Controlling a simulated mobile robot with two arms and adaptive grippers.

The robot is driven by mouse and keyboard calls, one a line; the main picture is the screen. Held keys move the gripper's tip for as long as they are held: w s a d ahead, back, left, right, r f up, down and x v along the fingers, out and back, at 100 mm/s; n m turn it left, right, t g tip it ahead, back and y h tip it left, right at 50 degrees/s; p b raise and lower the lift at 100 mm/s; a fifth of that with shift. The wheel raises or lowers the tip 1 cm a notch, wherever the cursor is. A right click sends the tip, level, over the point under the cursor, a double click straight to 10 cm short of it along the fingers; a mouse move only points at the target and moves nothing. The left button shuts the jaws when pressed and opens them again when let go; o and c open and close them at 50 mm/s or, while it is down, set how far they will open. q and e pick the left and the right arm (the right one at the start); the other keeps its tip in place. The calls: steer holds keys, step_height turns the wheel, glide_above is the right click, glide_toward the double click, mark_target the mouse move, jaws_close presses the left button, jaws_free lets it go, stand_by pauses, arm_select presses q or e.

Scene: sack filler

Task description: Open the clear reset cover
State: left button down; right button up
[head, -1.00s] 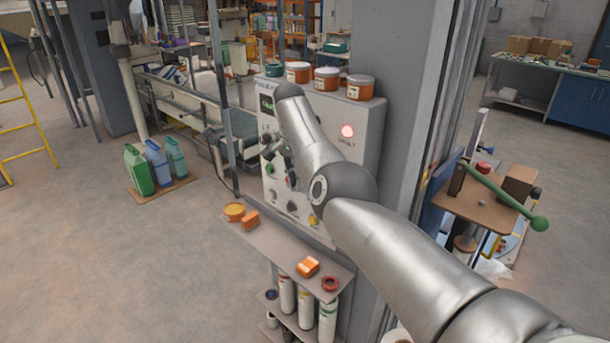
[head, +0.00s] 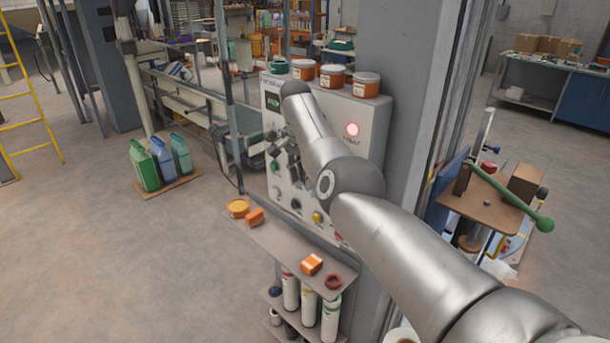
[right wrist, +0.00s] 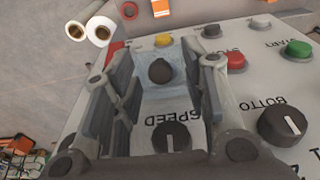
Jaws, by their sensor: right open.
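The control panel (head: 345,150) is a light grey box with a lit red lamp, buttons and knobs. My right gripper (head: 281,158) is in front of its face, and my arm hides part of it. In the right wrist view the gripper (right wrist: 162,88) is open, its fingers on either side of a pale bluish, see-through piece that looks like the clear cover (right wrist: 178,92). A dark round knob or button (right wrist: 161,70) shows within it. I cannot tell whether the fingers touch the cover. My left gripper is not in view.
A yellow button (right wrist: 164,40), red button (right wrist: 236,60), green button (right wrist: 298,49) and black knobs (right wrist: 282,125) surround the gripper. Jars (head: 334,77) stand on the panel. A shelf (head: 290,246) with small orange items juts out below. A post (head: 397,90) is at right.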

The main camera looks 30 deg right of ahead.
step_height(320, 180, up, 7)
steer(key=a, duration=0.1)
steer(key=shift+r, duration=0.15)
steer(key=shift+s, duration=0.15)
stand_by(0.5)
